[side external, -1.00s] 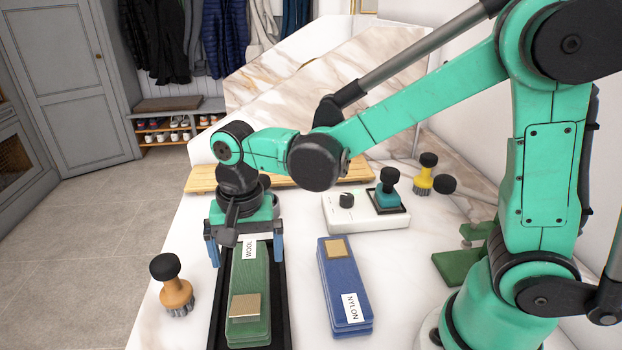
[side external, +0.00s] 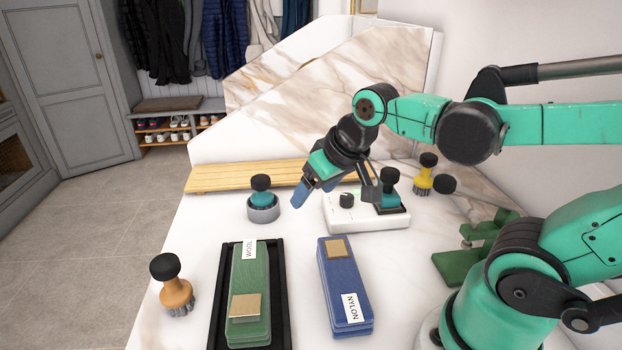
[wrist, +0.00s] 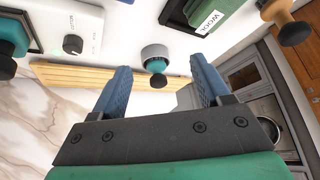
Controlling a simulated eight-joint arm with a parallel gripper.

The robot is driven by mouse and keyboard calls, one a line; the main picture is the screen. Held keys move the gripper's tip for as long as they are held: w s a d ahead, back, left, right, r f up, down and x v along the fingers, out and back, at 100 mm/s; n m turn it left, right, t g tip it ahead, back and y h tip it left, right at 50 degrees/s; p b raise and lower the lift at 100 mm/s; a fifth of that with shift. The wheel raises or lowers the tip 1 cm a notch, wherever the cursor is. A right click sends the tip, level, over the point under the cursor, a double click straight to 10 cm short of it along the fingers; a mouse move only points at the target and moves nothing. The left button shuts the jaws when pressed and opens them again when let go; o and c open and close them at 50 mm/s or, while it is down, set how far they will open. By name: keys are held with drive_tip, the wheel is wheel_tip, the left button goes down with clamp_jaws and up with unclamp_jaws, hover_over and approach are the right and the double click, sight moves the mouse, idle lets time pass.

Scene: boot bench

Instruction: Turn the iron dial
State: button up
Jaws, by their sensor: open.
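The dial (side external: 346,200) is a small black knob on top of a white box (side external: 368,222). In the wrist view the dial (wrist: 73,44) shows at the upper left, with lettering beside it. My gripper (side external: 312,196) is open and tilted above the bench, left of the dial and apart from it. In the wrist view my gripper (wrist: 160,82) has its two blue fingers spread with nothing between them. A teal brush with a black knob (side external: 388,190) stands in a dark tray at the right end of the white box, partly hidden by my wrist.
Another teal brush (side external: 261,188) stands in a grey cup (side external: 263,213) left of my gripper. A wooden slatted board (side external: 225,180) lies behind. A green WOOL block (side external: 249,280) sits in a black tray, beside a blue NYLON block (side external: 340,275). An orange brush (side external: 176,290) stands front left.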

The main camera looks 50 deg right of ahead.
drive_tip(key=w+d+f+m+g, duration=0.1)
drive_tip(key=w+d+m+g, duration=0.2)
drive_tip(key=d+m, duration=0.35)
drive_tip(key=m+g, duration=0.3)
hover_over(347, 196)
wheel_tip(347, 196, down, 3)
drive_tip(key=shift+w+a+f+y, duration=0.1)
drive_tip(key=shift+a+f+y, duration=0.05)
drive_tip(key=shift+y, duration=0.15)
drive_tip(key=shift+d+f+m, duration=0.2)
drive_tip(key=shift+m, duration=0.05)
drive_tip(key=shift+f, duration=2.8)
clamp_jaws()
